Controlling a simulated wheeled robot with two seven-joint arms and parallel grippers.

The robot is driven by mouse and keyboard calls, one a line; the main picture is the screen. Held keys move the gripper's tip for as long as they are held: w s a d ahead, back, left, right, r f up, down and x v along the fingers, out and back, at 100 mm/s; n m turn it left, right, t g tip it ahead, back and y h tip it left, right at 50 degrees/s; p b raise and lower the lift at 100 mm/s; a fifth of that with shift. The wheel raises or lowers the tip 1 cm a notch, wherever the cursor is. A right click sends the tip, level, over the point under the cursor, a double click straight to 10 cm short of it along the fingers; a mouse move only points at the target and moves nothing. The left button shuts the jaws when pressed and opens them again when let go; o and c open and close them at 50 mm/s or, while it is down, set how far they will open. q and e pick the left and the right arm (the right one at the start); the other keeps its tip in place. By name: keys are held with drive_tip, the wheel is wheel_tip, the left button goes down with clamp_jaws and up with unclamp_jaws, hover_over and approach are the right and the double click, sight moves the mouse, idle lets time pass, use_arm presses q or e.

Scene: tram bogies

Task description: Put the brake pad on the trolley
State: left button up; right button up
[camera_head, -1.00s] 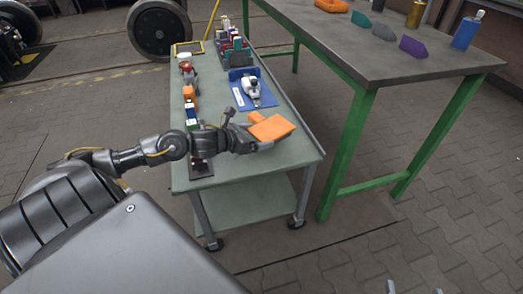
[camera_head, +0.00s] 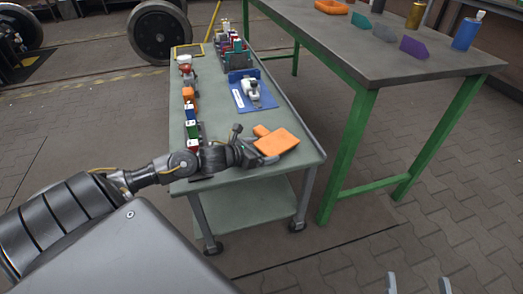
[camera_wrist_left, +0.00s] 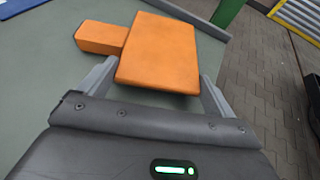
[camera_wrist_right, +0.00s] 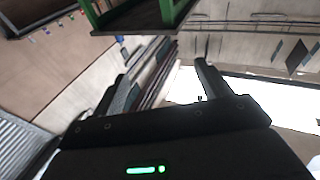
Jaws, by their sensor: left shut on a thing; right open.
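The orange brake pad (camera_head: 276,142) is a flat block with a smaller block at one side. My left gripper (camera_head: 258,152) is shut on it, at the near right end of the trolley (camera_head: 283,108), which has a grey-green top. In the left wrist view the pad (camera_wrist_left: 158,52) sits between the two fingers, over the trolley top (camera_wrist_left: 40,70). I cannot tell whether the pad touches the top. My right gripper (camera_head: 418,285) is open and empty at the bottom edge of the head view, away from the trolley; its spread fingers also show in the right wrist view (camera_wrist_right: 164,76).
A blue tray (camera_head: 264,99) with a grey-white tool (camera_head: 251,88) stands mid-trolley. Several small coloured items line its left edge, and a rack (camera_head: 235,57) stands at the back. A green-legged table (camera_head: 372,62) stands to the right. Bare top lies around the pad.

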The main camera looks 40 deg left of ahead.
use_arm(q)
drive_tip(key=o, duration=0.9)
drive_tip(key=shift+f, duration=0.1)
drive_tip(key=shift+c, duration=0.2)
drive_tip(key=shift+o, duration=0.9)
use_arm(e)
drive_tip(key=shift+r, duration=0.15)
use_arm(q)
drive_tip(key=p+v, duration=0.2)
drive_tip(key=v, duration=0.9)
drive_tip(key=shift+s, duration=0.15)
drive_tip(key=shift+s+a+r, duration=0.15)
drive_tip(key=shift+s+r, duration=0.15)
drive_tip(key=shift+s, duration=0.05)
use_arm(e)
drive_tip(key=d+f+m+g+h, duration=0.1)
drive_tip(key=d+f+g+h, duration=0.3)
drive_tip(key=f, duration=0.4)
drive_tip(key=shift+w+d+m+h, duration=0.15)
drive_tip(key=shift+w+m+h, duration=0.15)
drive_tip(key=shift+r, duration=0.1)
